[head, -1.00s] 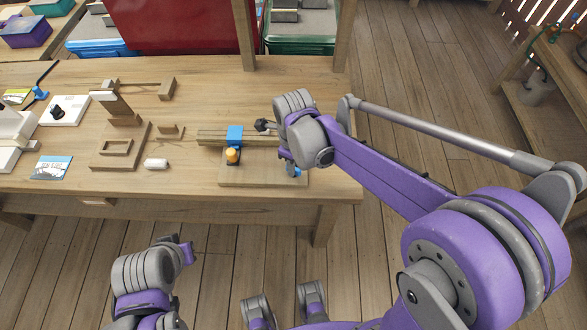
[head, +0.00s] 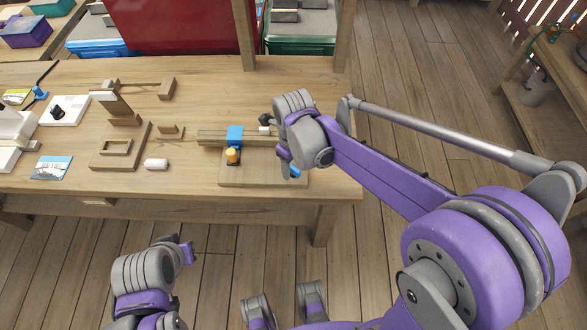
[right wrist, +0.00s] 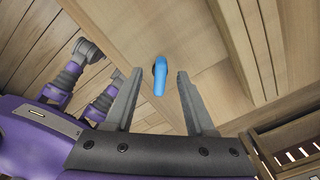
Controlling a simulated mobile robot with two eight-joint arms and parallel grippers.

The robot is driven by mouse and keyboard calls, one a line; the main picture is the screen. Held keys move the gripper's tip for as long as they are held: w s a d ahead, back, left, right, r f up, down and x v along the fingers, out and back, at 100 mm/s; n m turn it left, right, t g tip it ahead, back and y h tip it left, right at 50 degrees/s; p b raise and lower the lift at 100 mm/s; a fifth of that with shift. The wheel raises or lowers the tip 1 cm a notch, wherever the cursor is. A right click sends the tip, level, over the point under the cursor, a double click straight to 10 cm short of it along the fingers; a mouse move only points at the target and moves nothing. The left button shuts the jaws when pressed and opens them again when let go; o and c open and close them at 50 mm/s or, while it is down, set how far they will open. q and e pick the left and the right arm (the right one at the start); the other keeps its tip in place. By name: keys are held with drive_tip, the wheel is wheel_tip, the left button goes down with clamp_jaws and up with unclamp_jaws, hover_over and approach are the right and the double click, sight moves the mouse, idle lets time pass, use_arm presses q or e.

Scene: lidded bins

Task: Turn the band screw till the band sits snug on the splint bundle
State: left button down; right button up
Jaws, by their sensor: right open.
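A bundle of wooden splints (head: 211,139) lies above a wooden base board (head: 262,181) near the table's right end. A blue block (head: 235,132) sits around or on the bundle, with an orange knob (head: 232,155) in front. A small blue piece (head: 295,172) shows at the board's right end. In the right wrist view a blue handle (right wrist: 159,76), perhaps the band screw, appears between the spread fingers of my right gripper (right wrist: 157,83), with gaps on both sides. My right wrist hides the bundle's right end. My left gripper (head: 187,251) is low, away from the table; its fingers are unclear.
The wooden table (head: 205,80) also holds a white cylinder (head: 156,164), a wooden frame stand (head: 117,147), a picture card (head: 51,168) and a white plate with a black knob (head: 64,110). A post (head: 244,35) rises at the back edge.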

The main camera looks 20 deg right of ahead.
sight(294, 168)
drive_tip(key=shift+r+p, duration=2)
drive_tip(key=shift+r, duration=1.05)
drive_tip(key=shift+s+d+r+n, duration=0.15)
drive_tip(key=shift+s+n, duration=0.05)
drive_tip(key=shift+n, duration=0.2)
drive_tip(key=s+d+r+n+t, duration=0.1)
drive_tip(key=s+n, duration=0.5)
drive_tip(key=n, duration=0.8)
drive_tip(key=s+d+n+t, duration=0.4)
drive_tip(key=s+n, duration=0.3)
drive_tip(key=n, duration=0.7)
drive_tip(key=shift+s+d+r+p, duration=0.3)
drive_tip(key=shift+d+r+p, duration=0.1)
drive_tip(key=shift+d, duration=0.25)
